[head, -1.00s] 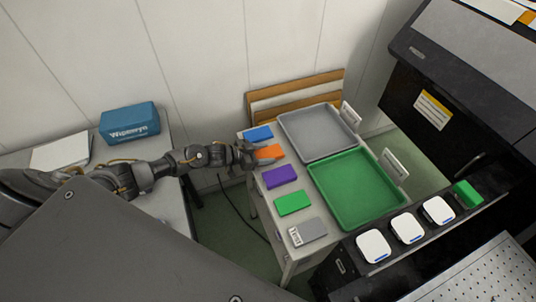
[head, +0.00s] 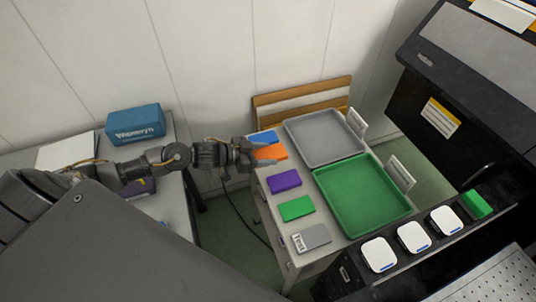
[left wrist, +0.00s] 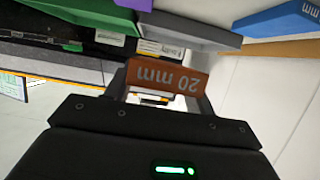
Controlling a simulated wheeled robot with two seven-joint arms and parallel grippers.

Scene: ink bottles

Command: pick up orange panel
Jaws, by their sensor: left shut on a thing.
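The orange panel (head: 269,152) is at the left edge of the white table, just in front of the blue panel. My left gripper (head: 250,157) is shut on it from the left side. In the left wrist view the orange panel (left wrist: 167,76), marked "20 mm", sits between the two fingers (left wrist: 165,92). In that view it appears apart from the panels around it. My right gripper is not in view.
Blue (head: 262,137), purple (head: 284,181), green (head: 296,208) and grey (head: 312,238) panels line the table's left side. A grey tray (head: 290,126) and a green tray (head: 322,196) lie to their right. A black machine (head: 420,100) stands at right.

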